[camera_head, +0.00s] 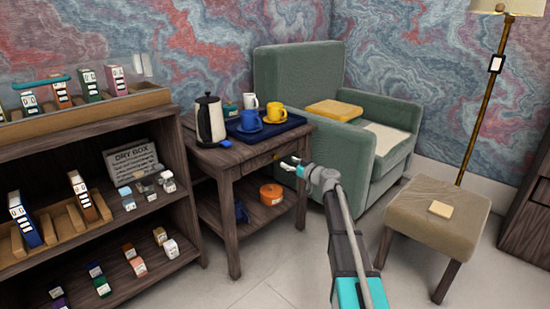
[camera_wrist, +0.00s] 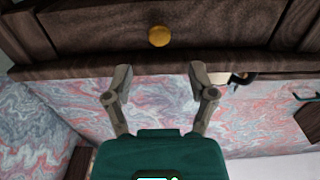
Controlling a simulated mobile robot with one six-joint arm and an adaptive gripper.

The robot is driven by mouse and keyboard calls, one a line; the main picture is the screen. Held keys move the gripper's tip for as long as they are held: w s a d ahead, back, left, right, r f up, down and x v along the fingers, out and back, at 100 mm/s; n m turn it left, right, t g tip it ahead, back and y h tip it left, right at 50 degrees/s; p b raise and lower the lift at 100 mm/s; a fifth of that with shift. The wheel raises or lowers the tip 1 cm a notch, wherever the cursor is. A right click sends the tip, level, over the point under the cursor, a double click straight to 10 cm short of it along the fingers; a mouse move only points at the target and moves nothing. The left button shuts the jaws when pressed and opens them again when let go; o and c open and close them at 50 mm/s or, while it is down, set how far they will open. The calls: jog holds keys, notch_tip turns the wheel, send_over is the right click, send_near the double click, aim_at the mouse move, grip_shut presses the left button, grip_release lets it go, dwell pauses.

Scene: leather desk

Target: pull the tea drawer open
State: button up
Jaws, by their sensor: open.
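The tea drawer (camera_head: 255,163) is in the front of the dark wooden side table (camera_head: 217,158) and looks closed. In the wrist view the drawer front (camera_wrist: 100,32) runs across the top, with a round brass knob (camera_wrist: 159,36) near its middle. My gripper (camera_head: 292,166) is in front of the drawer, at its right side in the head view. In the wrist view my gripper (camera_wrist: 160,72) is open and empty. Its two fingers stand either side of the knob's line, with the knob a little beyond the tips. No contact with the knob shows.
A blue tray (camera_head: 288,131) with cups and a kettle (camera_head: 210,120) stand on the table. An orange pot (camera_head: 271,194) is on its lower shelf. A shelf unit (camera_head: 100,225) stands left, a green armchair (camera_head: 300,75) behind, a stool (camera_head: 430,210) right. Floor in front is clear.

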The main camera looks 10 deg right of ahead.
aim_at(276, 157)
jog(key=x, duration=0.7)
jog(key=shift+w+a, duration=0.15)
jog(key=shift+w, duration=0.05)
jog(key=shift+c, duration=0.2)
